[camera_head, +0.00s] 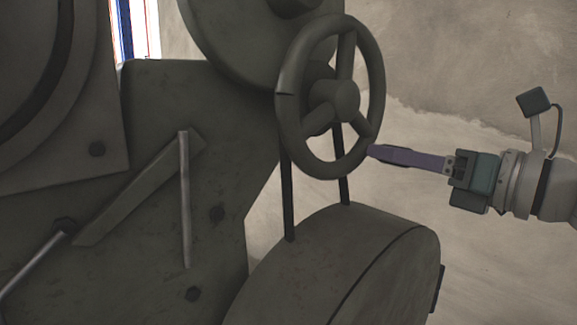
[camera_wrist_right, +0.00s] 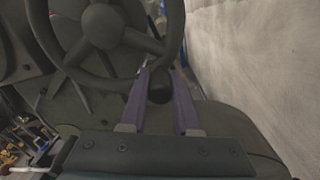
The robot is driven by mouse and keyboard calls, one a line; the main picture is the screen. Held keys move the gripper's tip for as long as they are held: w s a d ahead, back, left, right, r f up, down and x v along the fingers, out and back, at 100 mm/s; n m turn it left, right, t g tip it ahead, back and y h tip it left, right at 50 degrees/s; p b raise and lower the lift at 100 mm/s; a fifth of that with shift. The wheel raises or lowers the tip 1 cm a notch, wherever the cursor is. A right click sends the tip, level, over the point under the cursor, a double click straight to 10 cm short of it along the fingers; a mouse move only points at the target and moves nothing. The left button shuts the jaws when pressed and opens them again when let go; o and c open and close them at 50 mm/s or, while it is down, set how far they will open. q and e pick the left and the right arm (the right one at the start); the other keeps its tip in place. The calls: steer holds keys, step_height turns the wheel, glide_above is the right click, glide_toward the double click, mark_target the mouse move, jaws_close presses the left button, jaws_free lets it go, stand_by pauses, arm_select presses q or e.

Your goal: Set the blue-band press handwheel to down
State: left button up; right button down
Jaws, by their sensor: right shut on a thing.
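The handwheel (camera_head: 335,100) is a dark grey ring with spokes and a round hub, mounted on the press at upper centre in the head view. It fills the upper left of the right wrist view (camera_wrist_right: 103,26). My right gripper (camera_head: 372,151) comes in from the right, and its purple fingers meet the lower right of the rim. In the right wrist view the fingers (camera_wrist_right: 160,72) are at the wheel's lower rim, shut on it. A dark round part shows between them. No blue band shows on the handwheel. My left gripper is not in view.
The grey press body (camera_head: 160,100) with a flat lever (camera_head: 140,190) fills the left. A large drum-shaped housing (camera_head: 340,265) sits below the wheel. A blue and white striped thing (camera_head: 127,30) shows at upper left. A pale wall (camera_head: 480,60) is behind; the space around my right arm looks clear.

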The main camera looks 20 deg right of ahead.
steer(key=shift+d+r, duration=0.15)
steer(key=shift+d, duration=0.05)
steer(key=shift+n, duration=0.3)
steer(key=c, duration=0.7)
jaws_free()
steer(key=shift+o, duration=0.2)
steer(key=shift+s+d, duration=0.15)
steer(key=shift+s, duration=0.2)
steer(key=b+v, duration=0.2)
steer(key=v, duration=0.7)
steer(key=shift+b, duration=0.35)
steer(key=shift+r, duration=0.1)
